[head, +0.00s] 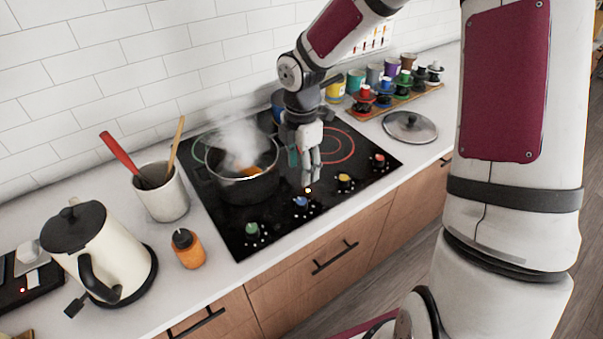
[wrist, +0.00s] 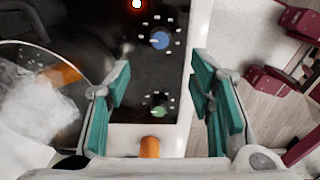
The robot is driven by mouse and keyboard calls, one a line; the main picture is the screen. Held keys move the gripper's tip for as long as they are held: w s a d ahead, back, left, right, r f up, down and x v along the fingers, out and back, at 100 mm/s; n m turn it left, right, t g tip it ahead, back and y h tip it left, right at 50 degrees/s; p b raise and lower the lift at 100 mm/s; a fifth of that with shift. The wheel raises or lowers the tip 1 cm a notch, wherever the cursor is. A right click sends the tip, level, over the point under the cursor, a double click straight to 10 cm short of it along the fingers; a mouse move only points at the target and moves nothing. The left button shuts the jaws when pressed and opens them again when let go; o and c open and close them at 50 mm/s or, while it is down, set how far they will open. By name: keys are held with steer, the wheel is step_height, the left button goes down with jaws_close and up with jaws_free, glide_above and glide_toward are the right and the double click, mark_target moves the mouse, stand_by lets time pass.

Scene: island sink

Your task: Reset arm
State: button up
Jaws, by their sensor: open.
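My gripper (head: 304,172) hangs from my arm over the black cooktop (head: 225,220), just right of a steaming black pot (head: 247,188). It points down near the cooktop's front edge, above the blue knob (head: 300,203) and yellow knob (head: 345,180). In the wrist view my gripper (wrist: 165,100) shows its two teal fingers wide apart with nothing between them but the cooktop and counter edge below. The blue knob (wrist: 159,40) and green knob (wrist: 158,112) show between the fingers. Steam partly hides the pot's inside.
A white kettle (head: 95,245), a utensil crock (head: 162,193) and an orange bottle (head: 187,248) stand left of the cooktop. A lid (head: 409,127) lies on the counter at right, before several coloured cups. Wooden drawers (head: 330,250) with black handles run below the counter.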

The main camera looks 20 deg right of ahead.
stand_by(0.4)
steer(key=s+d+r+m+t+h, duration=0.1)
steer(key=s+r+m, duration=0.45)
steer(key=r, duration=0.25)
steer(key=s+d+r+m+t+h, duration=0.1)
steer(key=s+r+m, duration=0.3)
steer(key=r+m, duration=0.3)
steer(key=s+a+r+m+t+y, duration=0.1)
steer(key=s+r+m, duration=0.2)
steer(key=s, duration=0.3)
steer(key=s+a+r+m+t+y, duration=0.1)
steer(key=s+r+m+t, duration=0.1)
steer(key=s+r+m, duration=0.2)
steer(key=shift+s+r+m+t+b, duration=0.2)
steer(key=shift+s+m+t+b, duration=0.15)
steer(key=shift+s+m, duration=0.65)
steer(key=shift+s, duration=0.1)
